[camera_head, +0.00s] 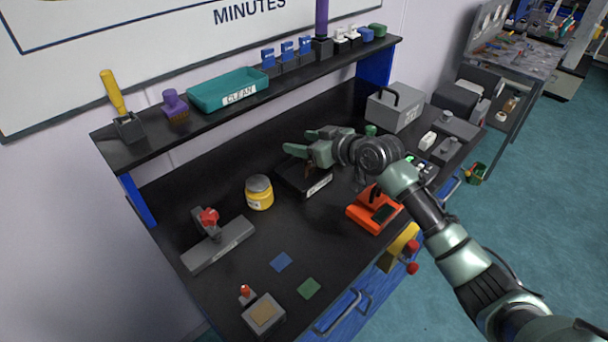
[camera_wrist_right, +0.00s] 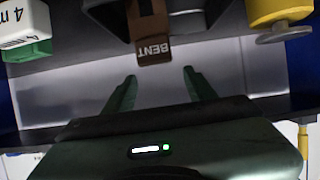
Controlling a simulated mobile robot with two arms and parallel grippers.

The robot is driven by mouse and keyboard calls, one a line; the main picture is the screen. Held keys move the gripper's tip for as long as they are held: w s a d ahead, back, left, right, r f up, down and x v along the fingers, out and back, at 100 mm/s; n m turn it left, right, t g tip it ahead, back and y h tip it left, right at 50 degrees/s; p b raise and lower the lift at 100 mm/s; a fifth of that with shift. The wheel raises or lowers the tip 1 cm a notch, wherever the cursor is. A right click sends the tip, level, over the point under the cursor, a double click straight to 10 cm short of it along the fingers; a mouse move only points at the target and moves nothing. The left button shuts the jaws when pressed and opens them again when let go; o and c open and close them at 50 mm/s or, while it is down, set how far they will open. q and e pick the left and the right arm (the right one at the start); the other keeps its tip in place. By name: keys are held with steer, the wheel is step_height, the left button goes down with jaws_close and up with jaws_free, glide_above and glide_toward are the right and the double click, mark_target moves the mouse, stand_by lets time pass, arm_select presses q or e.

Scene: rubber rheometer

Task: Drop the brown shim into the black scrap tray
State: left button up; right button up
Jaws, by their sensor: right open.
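The brown shim (camera_wrist_right: 153,30), marked "BENT", shows just beyond my right fingertips in the wrist view. A small brown part of it (camera_head: 308,168) shows below my gripper in the head view. The black scrap tray (camera_head: 319,187), with a white label on its front, sits on the bench under the gripper. I cannot tell whether the shim touches the tray floor. My right gripper (camera_head: 297,142) is open, its fingers pointing left above the tray. In the wrist view the gripper (camera_wrist_right: 159,78) has an empty gap between its fingertips. My left gripper is not in view.
A yellow jar (camera_head: 259,195) stands left of the tray. An orange device (camera_head: 372,212) stands to its right, under my arm. A grey box (camera_head: 395,106) is behind right. A shelf with a teal tray (camera_head: 228,90) runs along the wall. Blue (camera_head: 281,262) and green (camera_head: 309,288) squares lie in front.

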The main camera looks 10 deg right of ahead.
steer(key=b+v, duration=0.2)
steer(key=v, duration=0.5)
steer(key=shift+s+d, duration=0.15)
steer(key=shift+s, duration=0.1)
